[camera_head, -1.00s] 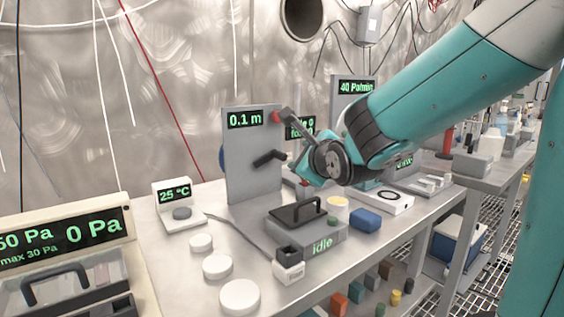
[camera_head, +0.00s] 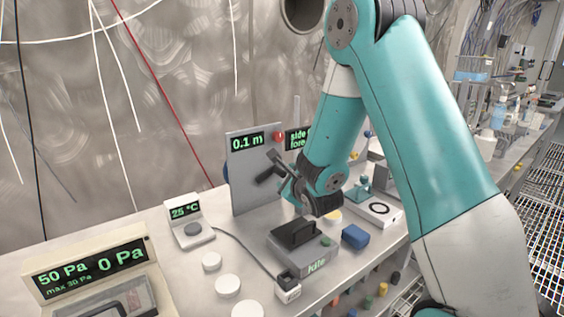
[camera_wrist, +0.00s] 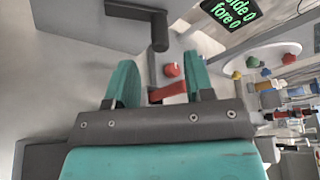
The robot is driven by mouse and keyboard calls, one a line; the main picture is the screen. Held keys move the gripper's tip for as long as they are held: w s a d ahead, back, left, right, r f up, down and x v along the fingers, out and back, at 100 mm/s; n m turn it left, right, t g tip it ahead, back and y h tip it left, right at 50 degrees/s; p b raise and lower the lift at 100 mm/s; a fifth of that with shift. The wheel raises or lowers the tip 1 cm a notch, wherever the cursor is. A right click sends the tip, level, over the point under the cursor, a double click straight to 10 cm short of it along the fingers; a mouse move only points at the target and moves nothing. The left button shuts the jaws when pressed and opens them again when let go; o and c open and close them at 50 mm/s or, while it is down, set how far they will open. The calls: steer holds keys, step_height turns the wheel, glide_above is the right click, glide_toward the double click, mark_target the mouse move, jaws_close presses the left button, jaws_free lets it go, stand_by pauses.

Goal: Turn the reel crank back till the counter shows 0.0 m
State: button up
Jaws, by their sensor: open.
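The reel panel is an upright grey plate (camera_head: 248,197) whose green counter (camera_head: 248,142) reads 0.1 m. The dark crank handle (camera_head: 264,178) sticks out from its face. In the wrist view the handle (camera_wrist: 159,32) shows just beyond my fingertips, in line with the gap. My gripper (camera_head: 283,173) is at the panel's right side, close to the crank. In the wrist view its two teal fingers (camera_wrist: 160,80) are spread with nothing clearly held between them. Whether a finger touches the crank I cannot tell.
A red knob (camera_head: 279,136) is beside the counter, near a "side/fore" display (camera_head: 298,138). Below my gripper sits a grey box with a black handle (camera_head: 296,236), with a blue block (camera_head: 355,237) beside it. Several white discs (camera_head: 228,286) lie in front.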

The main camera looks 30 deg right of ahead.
mark_target(283, 175)
steer(key=p+x, duration=0.2)
steer(key=x, duration=0.4)
steer(key=shift+c, duration=0.2)
steer(key=shift+f, duration=0.1)
jaws_close()
